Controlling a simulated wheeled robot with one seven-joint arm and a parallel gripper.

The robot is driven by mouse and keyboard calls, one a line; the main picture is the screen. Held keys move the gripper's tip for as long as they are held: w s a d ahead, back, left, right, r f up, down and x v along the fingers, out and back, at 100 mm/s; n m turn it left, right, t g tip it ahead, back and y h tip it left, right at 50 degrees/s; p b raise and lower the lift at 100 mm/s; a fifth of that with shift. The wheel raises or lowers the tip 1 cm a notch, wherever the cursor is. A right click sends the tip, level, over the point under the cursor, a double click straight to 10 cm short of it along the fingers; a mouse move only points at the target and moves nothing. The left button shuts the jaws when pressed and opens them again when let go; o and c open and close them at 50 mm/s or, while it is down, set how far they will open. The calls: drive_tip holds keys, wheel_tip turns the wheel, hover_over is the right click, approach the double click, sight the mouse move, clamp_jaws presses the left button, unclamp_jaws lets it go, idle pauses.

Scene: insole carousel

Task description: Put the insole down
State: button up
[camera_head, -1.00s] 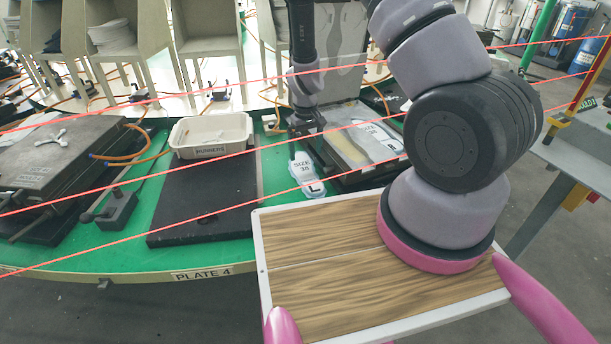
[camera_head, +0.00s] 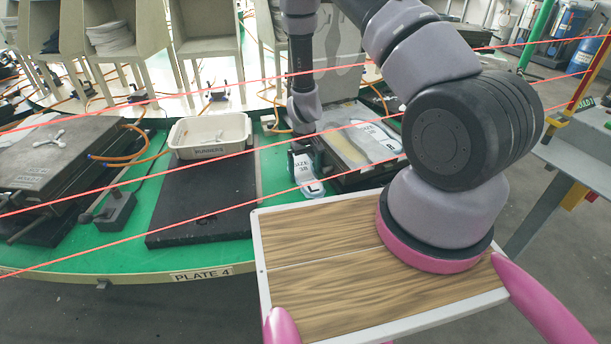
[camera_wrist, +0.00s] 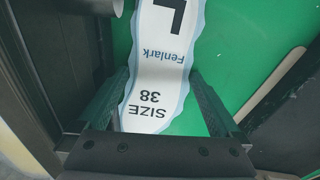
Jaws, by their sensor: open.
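The insole (camera_head: 312,188) is white with a pale blue edge and is marked L and SIZE 38. It is at the green table, left of the black mould, and shows close up in the wrist view (camera_wrist: 162,75), where Fenlark is also printed on it. My gripper (camera_wrist: 160,100) is open, with one finger on each side of the insole's SIZE 38 end. A green gap shows beside the right finger; I cannot tell whether the left finger touches. In the head view my gripper (camera_head: 302,142) is just above that end, its fingertips hard to make out.
The mould (camera_head: 345,180) with another insole (camera_head: 376,143) stands close on the right. A black mat (camera_head: 205,205) and a white RUNNERS bin (camera_head: 210,133) are to the left. Red lines cross the head view. A narrow green strip (camera_head: 272,175) is free beside the insole.

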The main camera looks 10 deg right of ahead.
drive_tip(key=shift+f, duration=0.1)
drive_tip(key=shift+c, duration=0.3)
drive_tip(key=c, duration=1.2)
